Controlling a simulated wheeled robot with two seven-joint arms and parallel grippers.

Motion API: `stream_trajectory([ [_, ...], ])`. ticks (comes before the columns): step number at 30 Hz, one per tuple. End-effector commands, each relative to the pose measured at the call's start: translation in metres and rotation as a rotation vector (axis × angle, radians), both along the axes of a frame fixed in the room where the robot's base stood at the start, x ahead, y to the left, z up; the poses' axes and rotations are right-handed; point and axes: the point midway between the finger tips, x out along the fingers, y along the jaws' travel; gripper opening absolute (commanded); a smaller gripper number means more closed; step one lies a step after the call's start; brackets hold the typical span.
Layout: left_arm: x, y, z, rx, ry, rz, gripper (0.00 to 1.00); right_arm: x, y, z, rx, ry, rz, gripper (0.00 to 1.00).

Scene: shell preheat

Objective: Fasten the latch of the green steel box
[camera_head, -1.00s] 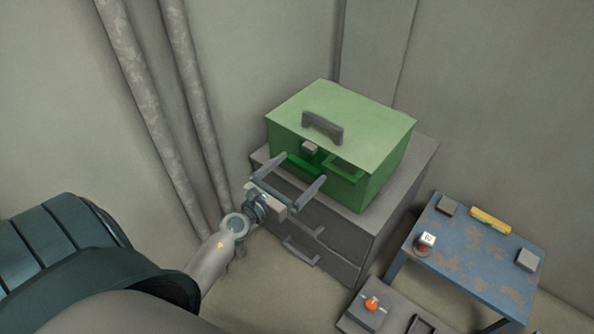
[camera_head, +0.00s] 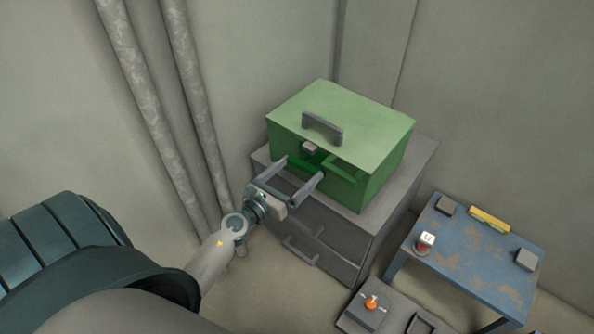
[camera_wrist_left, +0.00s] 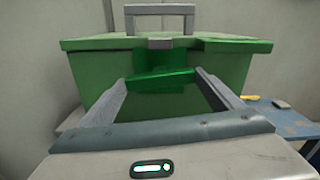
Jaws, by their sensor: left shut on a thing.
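The green steel box (camera_head: 335,140) stands on a grey drawer cabinet with its lid down and a grey handle (camera_head: 323,127) on top. A small grey catch (camera_head: 309,147) sits at the lid's front edge; it also shows in the left wrist view (camera_wrist_left: 160,43). The bright green latch flap (camera_wrist_left: 160,77) juts out from the box front below the catch, apart from it. My left gripper (camera_head: 301,167) is at the box front, its fingers set wide and shut on the two ends of the flap. My right gripper is not in view.
The grey cabinet (camera_head: 323,240) has drawer handles below the box. At the right, a worn blue table (camera_head: 465,255) carries a yellow level-like bar (camera_head: 489,221), a small white-topped item (camera_head: 426,241) and grey blocks. An orange knob (camera_head: 371,303) is at the lower right. Pipes run down the left wall.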

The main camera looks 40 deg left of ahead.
Motion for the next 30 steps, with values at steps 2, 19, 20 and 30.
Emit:
stream_trajectory([
  [2, 0.0, 0.0, 0.001, -0.054, 0.006, 0.001, 0.64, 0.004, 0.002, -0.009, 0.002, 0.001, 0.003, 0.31],
  [19, 0.0, 0.0, 0.001, -0.57, 0.047, 0.001, 0.64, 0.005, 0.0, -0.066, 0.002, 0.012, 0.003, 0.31],
  [20, 0.0, 0.0, 0.001, -0.599, 0.049, 0.0, 0.64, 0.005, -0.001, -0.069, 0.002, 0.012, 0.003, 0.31],
  [30, 0.0, 0.0, 0.001, -0.921, 0.074, 0.001, 0.64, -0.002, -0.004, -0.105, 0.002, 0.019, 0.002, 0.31],
])
